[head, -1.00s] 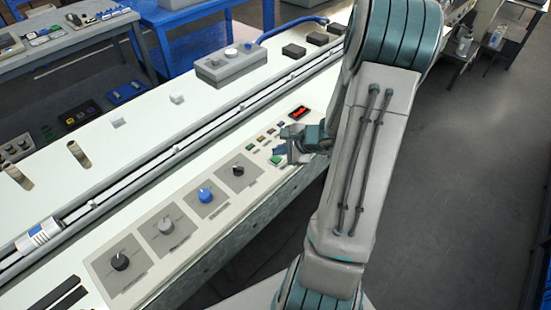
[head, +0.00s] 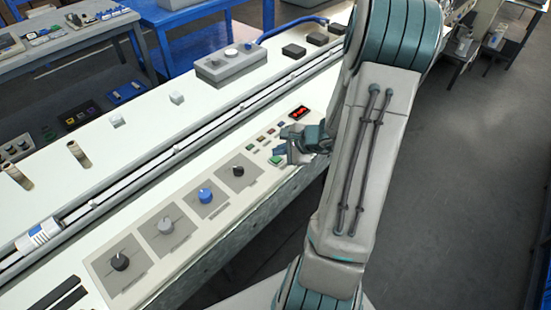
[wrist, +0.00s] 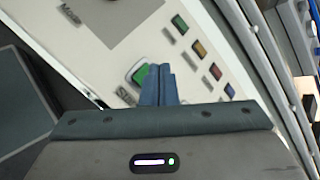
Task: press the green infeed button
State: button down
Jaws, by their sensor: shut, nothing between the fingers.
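A larger green button (wrist: 141,76) sits in a pale frame on the white panel, beside my gripper's fingertips in the wrist view. Its label is partly hidden. It also shows in the head view (head: 276,160), just below my fingers. A smaller green button (wrist: 180,24) heads a row of small coloured buttons farther up the panel. I cannot read which green one is marked infeed. My gripper (wrist: 160,70) is shut and empty, its blue-grey fingertips over the panel just right of the larger green button. I cannot tell whether they touch the panel.
The row also holds a yellow button (wrist: 199,48) and a red button (wrist: 215,72). A red-lit display (head: 299,113) lies beyond. Several knobs, including a blue knob (head: 206,194), line the panel. A grey control box (head: 230,62) stands across the rail.

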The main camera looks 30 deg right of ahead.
jog(key=shift+f+b, duration=0.2)
jog(key=shift+b, duration=0.1)
jog(key=shift+f+b, duration=0.3)
jog(key=shift+b, duration=0.15)
